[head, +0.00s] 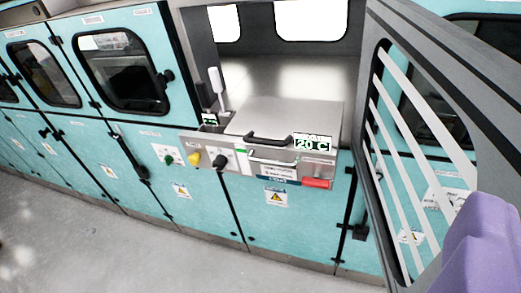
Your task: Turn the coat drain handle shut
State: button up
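A steel dip module (292,114) with an open front bay stands at the centre of the head view. Its front panel carries a green knob (168,160), a yellow handle (194,158), a black handle (220,161) and a red handle (317,183). The red one lies along the panel's lower right edge. The labels are too small to read, so I cannot tell which is the coat drain handle or how it is turned. No gripper fingers show. A purple part of mine fills the lower right corner, well apart from the panel.
A raised grey door (417,75) with a slatted window stands close on the right. Turquoise cabinets (60,135) with windows run to the left. A black bar handle (268,139) and a green "20 C" display (311,143) are on the module. The grey floor (110,255) in front is clear.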

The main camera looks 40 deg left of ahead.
aim_at(315, 181)
jog(key=i+j, duration=0.15)
jog(key=j, duration=0.25)
jog(key=i+j, duration=0.1)
jog(key=j, duration=0.3)
jog(key=i+j, duration=0.15)
jog(key=j, duration=0.2)
jog(key=z, duration=0.05)
